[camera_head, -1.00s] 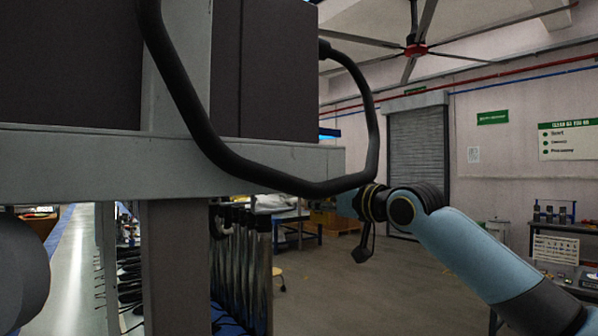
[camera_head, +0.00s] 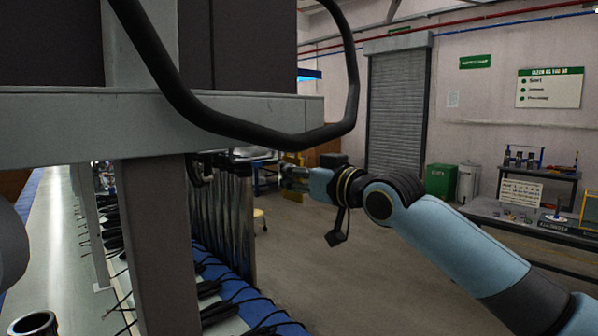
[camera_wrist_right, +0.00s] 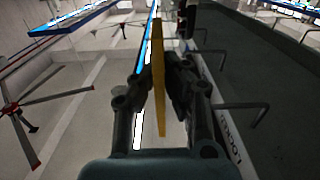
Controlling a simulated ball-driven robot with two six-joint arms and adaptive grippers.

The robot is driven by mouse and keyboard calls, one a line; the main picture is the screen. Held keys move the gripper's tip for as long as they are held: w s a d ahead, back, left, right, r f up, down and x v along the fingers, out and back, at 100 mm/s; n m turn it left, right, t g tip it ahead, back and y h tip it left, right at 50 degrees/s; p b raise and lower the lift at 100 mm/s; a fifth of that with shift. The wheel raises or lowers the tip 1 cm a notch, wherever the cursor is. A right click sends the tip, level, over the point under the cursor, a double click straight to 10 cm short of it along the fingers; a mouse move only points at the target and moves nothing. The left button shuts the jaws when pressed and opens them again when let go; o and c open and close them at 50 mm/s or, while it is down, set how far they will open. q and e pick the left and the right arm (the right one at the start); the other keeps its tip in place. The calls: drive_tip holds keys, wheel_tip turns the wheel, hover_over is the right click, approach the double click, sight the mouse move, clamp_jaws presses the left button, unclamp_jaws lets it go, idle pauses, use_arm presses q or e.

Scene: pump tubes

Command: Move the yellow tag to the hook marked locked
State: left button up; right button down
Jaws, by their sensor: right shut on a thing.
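My right gripper (camera_wrist_right: 160,84) is shut on the yellow tag (camera_wrist_right: 158,50), which shows nearly edge-on as a narrow yellow strip between the fingers. In the head view, my right gripper (camera_head: 290,180) is beyond the grey beam, with a patch of the yellow tag (camera_head: 293,160) at its tips. In the right wrist view, a dark panel to the right carries bent grey hooks. One hook (camera_wrist_right: 245,106) is close to the right finger, and a partly cut-off label reading "LOCK..." (camera_wrist_right: 230,146) lies near it. The tag is apart from this hook. My left gripper is not in view.
A grey beam (camera_head: 60,125) and a black bent handle (camera_head: 255,138) fill the head view's upper left. Dark hanging tubes (camera_head: 222,220) stand left of my right gripper. The floor beyond is open. A side table (camera_head: 535,222) stands at the right.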

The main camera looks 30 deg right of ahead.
drive_tip(key=a+f, duration=0.1)
drive_tip(key=a, duration=0.6)
drive_tip(key=shift+s+f+b, duration=0.25)
drive_tip(key=shift+s+b, duration=0.15)
drive_tip(key=shift+s, duration=0.05)
idle(0.7)
drive_tip(key=c, duration=1.4)
unclamp_jaws()
drive_tip(key=shift+o, duration=0.2)
drive_tip(key=shift+s, duration=0.15)
